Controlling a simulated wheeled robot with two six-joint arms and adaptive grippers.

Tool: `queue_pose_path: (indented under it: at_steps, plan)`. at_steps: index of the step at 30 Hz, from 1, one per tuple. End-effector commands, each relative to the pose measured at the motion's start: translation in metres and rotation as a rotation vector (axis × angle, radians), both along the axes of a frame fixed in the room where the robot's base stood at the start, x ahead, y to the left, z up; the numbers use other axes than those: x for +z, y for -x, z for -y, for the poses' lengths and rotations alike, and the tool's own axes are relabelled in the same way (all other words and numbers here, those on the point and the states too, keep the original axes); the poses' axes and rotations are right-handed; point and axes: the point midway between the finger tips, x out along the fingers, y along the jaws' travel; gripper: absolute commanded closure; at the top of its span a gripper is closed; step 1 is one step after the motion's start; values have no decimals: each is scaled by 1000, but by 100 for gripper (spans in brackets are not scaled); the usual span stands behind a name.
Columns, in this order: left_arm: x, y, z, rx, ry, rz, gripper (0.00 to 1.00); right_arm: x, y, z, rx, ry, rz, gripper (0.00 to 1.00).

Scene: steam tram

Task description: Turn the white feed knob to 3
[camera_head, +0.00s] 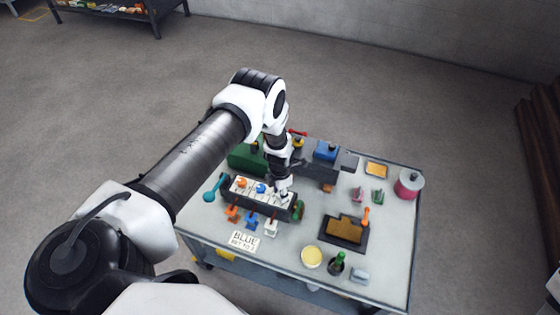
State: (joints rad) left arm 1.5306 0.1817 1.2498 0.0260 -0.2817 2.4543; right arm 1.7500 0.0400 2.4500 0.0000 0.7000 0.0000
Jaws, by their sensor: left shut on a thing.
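The feed panel (248,193) is a dark box with a white top on the left part of the grey table. It carries an orange knob (241,182), a blue knob (261,188) and, at its right end, the white feed knob, which my left gripper (283,193) largely covers. My left gripper reaches down from above and is shut on the white knob. The knob's pointer and the scale numbers are too small or hidden to read. My right gripper is not in view.
A card (243,241) reading "BLUE SET TO" and a partly unclear number lies at the table's (300,232) front left. Orange, blue and white levers stand before the panel. A dark tray (344,232), yellow dish (311,257), green bottle (337,264) and red canister (408,183) stand to the right.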

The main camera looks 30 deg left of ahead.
Motion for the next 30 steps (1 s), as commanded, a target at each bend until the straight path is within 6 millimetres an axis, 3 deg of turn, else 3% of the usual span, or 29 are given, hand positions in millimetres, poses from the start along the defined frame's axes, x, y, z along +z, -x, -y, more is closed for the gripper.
queue_pose_path:
  at_steps: [6, 7, 8, 9, 20, 23, 30]
  plan:
    - [-1, 2, 1, 0, 1, -4, 98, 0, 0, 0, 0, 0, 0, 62]
    - [-1, 2, 1, -1, 1, -4, 53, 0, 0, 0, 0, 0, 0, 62]
    - [-1, 2, 1, -1, 1, -4, 42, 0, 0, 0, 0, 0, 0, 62]
    - [-1, 1, 1, -1, 0, -4, 39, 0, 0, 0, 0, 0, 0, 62]
    - [7, -1, 0, 0, 0, 1, 39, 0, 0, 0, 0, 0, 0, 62]
    - [24, -2, 0, -1, 1, 2, 39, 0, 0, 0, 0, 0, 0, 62]
    - [85, -1, 1, -2, 1, 0, 39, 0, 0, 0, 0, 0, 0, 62]
